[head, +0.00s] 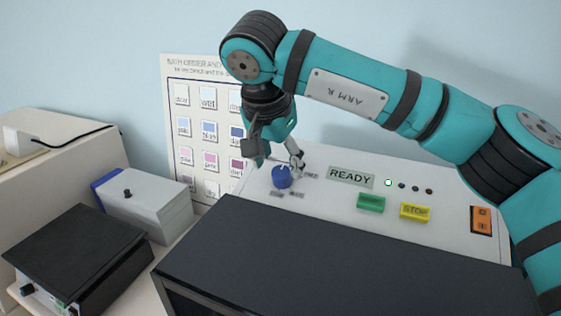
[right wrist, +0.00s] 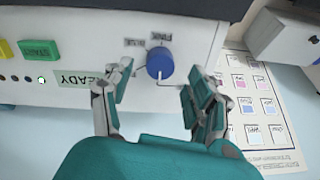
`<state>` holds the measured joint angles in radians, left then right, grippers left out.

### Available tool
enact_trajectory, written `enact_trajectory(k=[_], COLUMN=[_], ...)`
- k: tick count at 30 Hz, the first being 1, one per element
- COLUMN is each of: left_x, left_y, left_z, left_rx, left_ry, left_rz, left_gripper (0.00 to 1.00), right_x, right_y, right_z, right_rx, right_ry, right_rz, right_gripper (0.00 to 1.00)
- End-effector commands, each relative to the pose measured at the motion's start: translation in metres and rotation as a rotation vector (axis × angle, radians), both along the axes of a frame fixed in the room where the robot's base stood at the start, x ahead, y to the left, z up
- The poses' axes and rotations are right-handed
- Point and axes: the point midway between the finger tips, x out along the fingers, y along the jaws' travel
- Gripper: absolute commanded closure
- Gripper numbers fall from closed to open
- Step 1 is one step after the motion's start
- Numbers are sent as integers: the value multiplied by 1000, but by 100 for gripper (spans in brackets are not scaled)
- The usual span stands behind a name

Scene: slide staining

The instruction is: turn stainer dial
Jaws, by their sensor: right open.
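The stainer dial is a round blue knob (head: 282,177) with a pale pointer line, on the white sloped panel (head: 330,205) of the stainer. In the right wrist view the blue knob (right wrist: 160,63) lies just beyond and between the fingertips. My right gripper (head: 277,162) is open and comes down at the knob from above; it also shows in the right wrist view (right wrist: 155,85) with a finger on each side and nothing held. I cannot tell whether a finger touches the knob. Small labels by the knob are partly hidden. My left gripper is not in view.
The panel has a READY display (head: 351,177), a green button (head: 371,203), a yellow STOP button (head: 415,212) and an orange switch (head: 482,220). A dark lid (head: 330,260) fills the front. A grey-white box (head: 147,212) and a black-topped device (head: 75,255) stand left.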

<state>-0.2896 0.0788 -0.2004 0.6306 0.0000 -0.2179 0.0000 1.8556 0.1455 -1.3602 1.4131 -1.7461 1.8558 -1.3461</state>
Motion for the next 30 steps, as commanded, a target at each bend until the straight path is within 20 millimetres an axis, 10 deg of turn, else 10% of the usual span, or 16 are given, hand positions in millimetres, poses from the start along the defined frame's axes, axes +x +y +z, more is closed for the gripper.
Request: enact_trajectory(k=[17, 30], left_x=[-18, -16], left_y=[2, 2], left_z=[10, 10], left_rx=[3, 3], left_ry=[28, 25], left_rz=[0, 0], left_gripper=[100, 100], right_x=[13, 13], right_y=[-4, -4], right_z=[-30, -30], right_rx=[0, 1], right_ry=[0, -1], right_rz=[0, -1], right_gripper=[42, 97])
